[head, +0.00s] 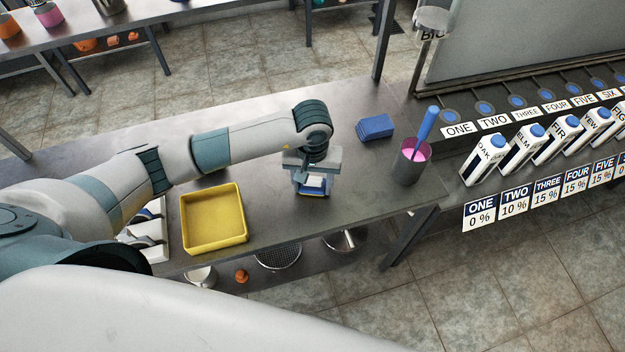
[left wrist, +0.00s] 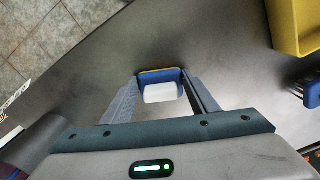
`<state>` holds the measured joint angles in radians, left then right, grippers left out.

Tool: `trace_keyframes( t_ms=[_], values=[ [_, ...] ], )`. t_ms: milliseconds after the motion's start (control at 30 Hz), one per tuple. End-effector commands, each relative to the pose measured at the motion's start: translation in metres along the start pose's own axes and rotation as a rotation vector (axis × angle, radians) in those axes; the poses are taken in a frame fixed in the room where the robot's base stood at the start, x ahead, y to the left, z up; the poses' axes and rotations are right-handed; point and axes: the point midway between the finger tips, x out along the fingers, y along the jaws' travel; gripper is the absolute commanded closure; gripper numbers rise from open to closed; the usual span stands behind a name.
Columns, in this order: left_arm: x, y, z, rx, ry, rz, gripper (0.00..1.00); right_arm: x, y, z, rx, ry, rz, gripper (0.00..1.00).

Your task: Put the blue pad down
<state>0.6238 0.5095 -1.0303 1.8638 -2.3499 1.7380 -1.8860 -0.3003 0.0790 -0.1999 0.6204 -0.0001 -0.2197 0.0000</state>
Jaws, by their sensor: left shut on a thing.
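My left gripper (head: 312,183) is low over the steel table, right of the yellow tray. It is shut on a small blue pad (head: 314,183) with a white face and a yellow edge. In the left wrist view the pad (left wrist: 161,88) sits between the two fingertips (left wrist: 160,92), its white face toward the camera. I cannot tell whether the pad touches the table. My right gripper is not in view.
The yellow tray (head: 214,243) is empty. A folded blue cloth (head: 375,127) lies behind and right of the gripper. A grey cup (head: 411,163) of pink liquid with a blue-handled tool stands near the right end. Labelled cartons (head: 486,160) stand further right. Bare table surrounds the gripper.

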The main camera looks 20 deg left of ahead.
Motion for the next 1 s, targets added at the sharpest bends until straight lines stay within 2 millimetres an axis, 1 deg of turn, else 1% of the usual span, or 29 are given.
trace_keyframes(
  t_ms=[267,433,467,500,533,867,1000],
  values=[
    [0.0018,0.0002,-0.0003,0.001,0.001,0.001,0.71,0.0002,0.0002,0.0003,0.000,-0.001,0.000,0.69],
    [0.0052,0.0003,-0.0005,0.000,0.001,0.001,0.71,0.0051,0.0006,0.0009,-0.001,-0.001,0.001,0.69],
    [0.0047,0.0003,-0.0005,0.000,0.001,0.001,0.44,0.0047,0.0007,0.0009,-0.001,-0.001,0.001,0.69],
    [0.0038,0.0004,-0.0004,0.000,0.001,0.001,0.34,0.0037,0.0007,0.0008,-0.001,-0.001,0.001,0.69],
    [0.0037,0.0004,-0.0003,0.000,0.001,0.001,0.28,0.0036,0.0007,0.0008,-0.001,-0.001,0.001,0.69],
    [0.0033,0.0003,-0.0001,0.000,0.001,0.001,0.28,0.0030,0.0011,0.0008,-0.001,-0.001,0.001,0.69],
    [0.0002,0.0003,0.0001,0.000,0.000,0.001,0.28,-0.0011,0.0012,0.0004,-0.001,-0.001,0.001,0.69]
  ],
)
